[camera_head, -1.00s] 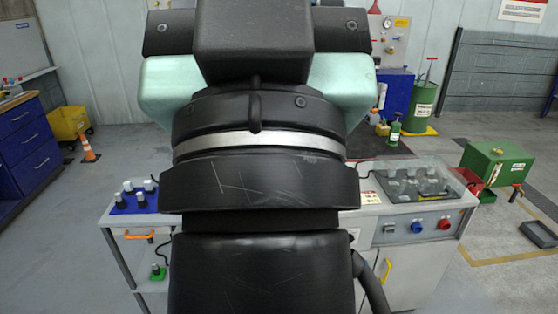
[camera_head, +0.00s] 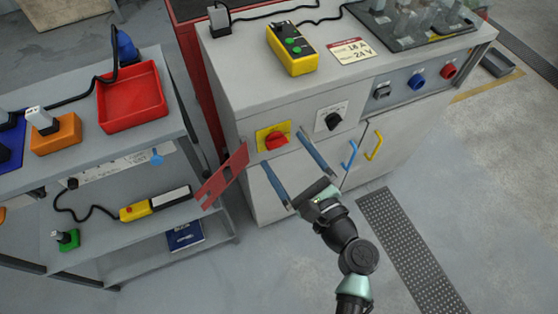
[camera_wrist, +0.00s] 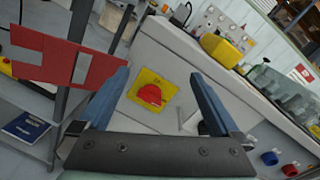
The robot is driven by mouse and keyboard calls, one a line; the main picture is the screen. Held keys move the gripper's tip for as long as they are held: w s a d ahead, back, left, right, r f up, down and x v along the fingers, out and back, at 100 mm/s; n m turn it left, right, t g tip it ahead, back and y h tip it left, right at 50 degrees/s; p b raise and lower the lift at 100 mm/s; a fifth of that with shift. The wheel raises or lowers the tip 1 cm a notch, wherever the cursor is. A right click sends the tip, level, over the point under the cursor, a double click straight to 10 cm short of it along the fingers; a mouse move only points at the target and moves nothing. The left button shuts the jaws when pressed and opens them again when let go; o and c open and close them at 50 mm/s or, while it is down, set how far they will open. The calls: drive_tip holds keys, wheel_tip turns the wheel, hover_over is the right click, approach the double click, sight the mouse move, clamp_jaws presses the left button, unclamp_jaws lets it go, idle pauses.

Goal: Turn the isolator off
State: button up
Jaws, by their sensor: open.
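The isolator is a red rotary knob (camera_head: 277,140) on a yellow square plate (camera_head: 262,137) on the grey cabinet's front. Its knob also shows in the wrist view (camera_wrist: 150,95), between my fingers, with the plate (camera_wrist: 145,77) around it. My gripper (camera_head: 284,149) has two long blue fingers, spread wide apart and empty. It faces the cabinet front, and the knob appears in line with the gap. I see no contact with the knob. A red notched plate (camera_head: 224,178) stands out left of the isolator; it also shows in the wrist view (camera_wrist: 70,62).
A black rotary switch (camera_head: 333,121) is right of the isolator. Blue (camera_head: 349,154) and yellow (camera_head: 374,146) handles are on the doors below. A yellow button box (camera_head: 291,50) sits on the cabinet top. A grey shelf cart (camera_head: 90,150) with a red tray (camera_head: 131,97) stands left.

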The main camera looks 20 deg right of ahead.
sight(279, 146)
drive_tip(key=s+d+f+m+h+b, duration=0.2)
drive_tip(key=s+f+m, duration=0.35)
drive_tip(key=f, duration=0.35)
drive_tip(key=shift+m, duration=0.55)
drive_tip(key=w, duration=0.6)
drive_tip(key=w+b, duration=0.1)
drive_tip(key=w, duration=0.6)
drive_tip(key=shift+w+a+r, duration=0.2)
drive_tip(key=shift+w, duration=0.1)
drive_tip(key=c, duration=1.4)
